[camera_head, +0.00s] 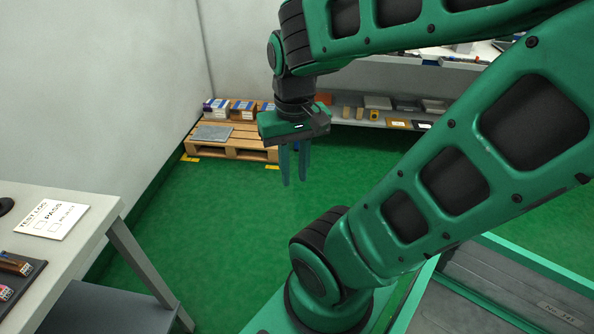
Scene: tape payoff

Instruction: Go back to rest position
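My gripper (294,181) hangs in the air near the middle of the head view, pointing down over the green floor. Its two blue-green fingers are apart with a narrow gap between them, and I see nothing held there. My green arm is folded, with the upper links crossing the right side and top of the view. The arm hides much of the room behind it.
A wooden pallet (240,151) with several small boxes stands at the back wall. A low shelf (372,122) holds parts behind my arm. A white table (85,245) with a test log sheet (52,219) stands at left. The green floor (215,210) between is clear.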

